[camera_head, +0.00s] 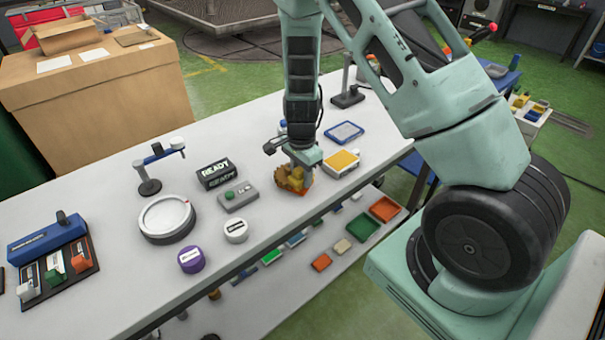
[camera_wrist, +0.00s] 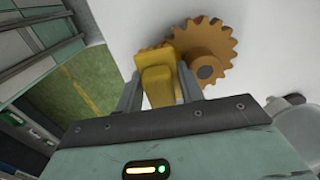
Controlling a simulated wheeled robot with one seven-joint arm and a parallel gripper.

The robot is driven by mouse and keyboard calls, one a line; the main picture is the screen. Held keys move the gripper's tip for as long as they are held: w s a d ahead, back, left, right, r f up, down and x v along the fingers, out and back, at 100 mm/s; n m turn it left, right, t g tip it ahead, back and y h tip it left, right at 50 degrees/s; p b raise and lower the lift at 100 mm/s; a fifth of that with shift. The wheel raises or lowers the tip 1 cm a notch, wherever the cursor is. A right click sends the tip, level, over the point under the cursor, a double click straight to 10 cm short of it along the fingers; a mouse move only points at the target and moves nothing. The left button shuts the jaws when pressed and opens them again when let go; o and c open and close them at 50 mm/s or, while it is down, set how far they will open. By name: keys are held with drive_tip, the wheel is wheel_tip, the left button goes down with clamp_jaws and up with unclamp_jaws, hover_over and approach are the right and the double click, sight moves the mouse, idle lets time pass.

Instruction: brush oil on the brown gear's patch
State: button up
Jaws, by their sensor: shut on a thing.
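The brown gear (camera_wrist: 208,48) is toothed, with a round hub, and lies against the pale surface beside my gripper in the wrist view. In the head view the brown gear (camera_head: 285,181) is low on the white bench, partly hidden under my gripper (camera_head: 297,168). My gripper (camera_wrist: 158,88) is shut on a yellow blocky piece (camera_wrist: 154,72), which covers part of the gear's left edge. Whether this piece is the brush, and whether it touches the gear, I cannot tell. I cannot make out an oil patch on the gear.
A yellow-topped white box (camera_head: 341,163) stands close right of the gear, with a blue tray (camera_head: 345,131) behind. A grey button box (camera_head: 238,196), a READY sign (camera_head: 216,173) and a round dial (camera_head: 167,217) stand to the left. A purple tub (camera_head: 191,260) sits near the front edge.

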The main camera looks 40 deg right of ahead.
drive_tip(key=shift+s, duration=0.2)
drive_tip(key=shift+s, duration=0.25)
idle(0.3)
drive_tip(key=shift+w, duration=0.2)
drive_tip(key=shift+w, duration=0.25)
drive_tip(key=shift+s, duration=0.45)
idle(0.5)
drive_tip(key=shift+r+p, duration=3.25)
drive_tip(key=shift+r, duration=0.3)
